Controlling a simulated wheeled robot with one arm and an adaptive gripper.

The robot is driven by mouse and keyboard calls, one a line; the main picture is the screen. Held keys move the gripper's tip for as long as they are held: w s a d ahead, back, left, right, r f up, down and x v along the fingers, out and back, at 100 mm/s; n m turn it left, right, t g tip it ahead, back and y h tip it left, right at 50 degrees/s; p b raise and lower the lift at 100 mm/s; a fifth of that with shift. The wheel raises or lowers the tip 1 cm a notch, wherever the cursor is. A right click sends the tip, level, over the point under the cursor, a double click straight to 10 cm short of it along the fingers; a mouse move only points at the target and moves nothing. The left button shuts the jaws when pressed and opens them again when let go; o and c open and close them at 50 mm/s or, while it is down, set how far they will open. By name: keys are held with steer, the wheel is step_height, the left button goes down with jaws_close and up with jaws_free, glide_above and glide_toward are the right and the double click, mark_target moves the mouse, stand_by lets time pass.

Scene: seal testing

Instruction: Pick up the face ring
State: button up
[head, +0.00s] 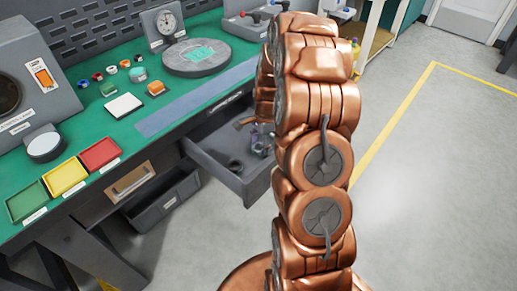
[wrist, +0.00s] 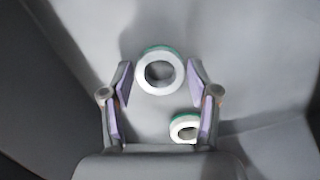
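Two pale rings with green edges lie on a grey surface in the wrist view: a larger one (wrist: 143,76) at the upper middle and a smaller one (wrist: 177,134) at the lower right, by the right finger. I cannot tell which is the face ring. My gripper (wrist: 160,80) is open, its purple-padded fingers on either side of the larger ring in the picture; contact cannot be told. In the head view, my gripper (head: 259,142) is partly hidden by my arm, over the open drawer (head: 204,157). A small dark ring (head: 236,163) shows inside the drawer.
The drawer walls stand close around my gripper. The floor at right is clear.

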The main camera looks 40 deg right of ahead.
steer(key=c, duration=0.8)
